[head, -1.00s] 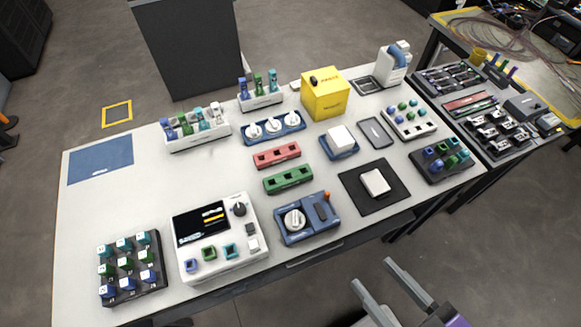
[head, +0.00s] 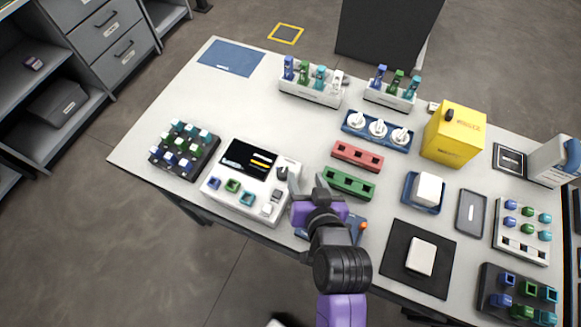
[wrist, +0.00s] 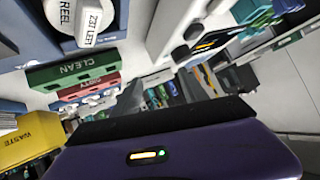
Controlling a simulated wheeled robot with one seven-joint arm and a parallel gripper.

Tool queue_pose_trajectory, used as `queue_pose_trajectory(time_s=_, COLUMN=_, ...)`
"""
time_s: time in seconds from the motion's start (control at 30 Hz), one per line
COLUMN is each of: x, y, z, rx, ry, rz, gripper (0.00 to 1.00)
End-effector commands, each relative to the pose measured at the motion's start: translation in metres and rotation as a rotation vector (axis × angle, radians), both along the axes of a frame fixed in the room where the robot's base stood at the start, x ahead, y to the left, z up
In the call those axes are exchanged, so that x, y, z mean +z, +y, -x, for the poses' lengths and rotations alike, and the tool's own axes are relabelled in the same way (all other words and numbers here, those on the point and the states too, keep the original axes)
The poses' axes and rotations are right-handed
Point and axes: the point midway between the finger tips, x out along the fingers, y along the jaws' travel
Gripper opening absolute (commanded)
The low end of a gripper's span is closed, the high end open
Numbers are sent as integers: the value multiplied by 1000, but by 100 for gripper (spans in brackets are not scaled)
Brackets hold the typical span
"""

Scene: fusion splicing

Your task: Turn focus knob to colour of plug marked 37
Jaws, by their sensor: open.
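The white splicer unit (head: 240,186) has a dark screen, a black focus knob (head: 282,173) at its upper right, and blue, green and teal square sockets along its front. A black tray (head: 184,172) left of it holds several blue, green and teal plugs with white tops. Their numbers are too small to read, so I cannot tell which is 37. My gripper (head: 307,188) is open and empty, just right of the focus knob, apart from it as far as I can tell. In the wrist view a white unit with grey buttons (wrist: 192,32) shows near the top.
Green (head: 348,183) and red (head: 357,156) slotted blocks lie beyond my gripper. A blue unit (head: 352,232) sits partly hidden under my arm. A blue base with white dials (head: 376,130), plug racks and a yellow box (head: 453,133) stand further back.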

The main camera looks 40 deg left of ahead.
Motion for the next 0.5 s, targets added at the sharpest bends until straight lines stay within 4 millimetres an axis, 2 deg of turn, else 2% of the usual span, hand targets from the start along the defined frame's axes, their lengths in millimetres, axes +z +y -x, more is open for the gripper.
queue_pose_trajectory(time_s=0.03, x=5, y=19, z=-6, rx=51, ry=2, rz=22, gripper=51)
queue_pose_trajectory(time_s=0.1, x=7, y=40, z=-9, rx=116, ry=19, rz=61, gripper=51)
queue_pose_trajectory(time_s=0.3, x=7, y=87, z=-7, rx=323, ry=97, rz=243, gripper=51)
queue_pose_trajectory(time_s=0.4, x=7, y=98, z=-3, rx=423, ry=145, rz=370, gripper=51)
queue_pose_trajectory(time_s=0.5, x=11, y=100, z=1, rx=514, ry=197, rz=513, gripper=51)
